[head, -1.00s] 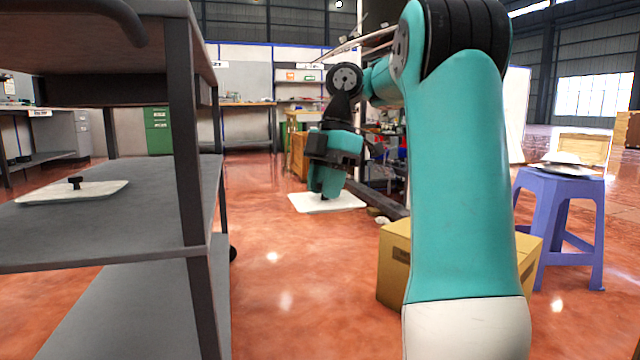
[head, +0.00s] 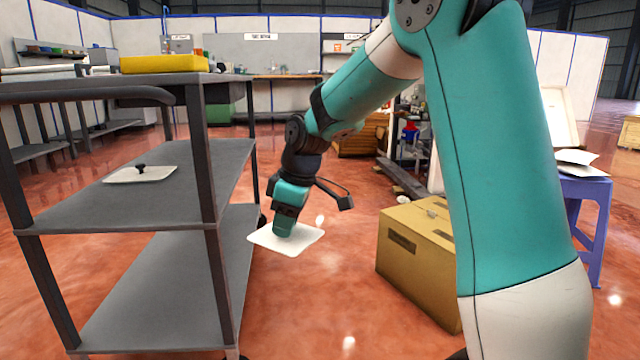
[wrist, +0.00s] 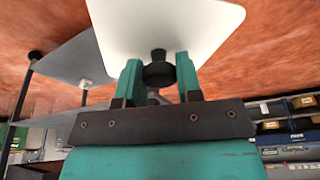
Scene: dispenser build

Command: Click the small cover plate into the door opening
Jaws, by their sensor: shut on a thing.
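My gripper (head: 283,229) is in mid-air to the right of the grey cart, pointing down. It is shut on the black knob (wrist: 158,72) of a white plate (head: 304,238). The plate hangs roughly level above the floor, clear of the cart. In the wrist view the plate (wrist: 165,25) lies beyond the two teal fingers, with the knob between them. A second white plate (head: 122,177) with a black knob lies on the cart's middle shelf. Which plate is the small cover plate is not clear. I cannot make out a door opening.
The grey cart (head: 150,207) stands on the left, its posts beside my arm, with a yellow tray (head: 165,64) on top. A cardboard box (head: 425,255) stands on the floor to the right. A blue stool (head: 592,215) holds white sheets. Open floor lies between cart and box.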

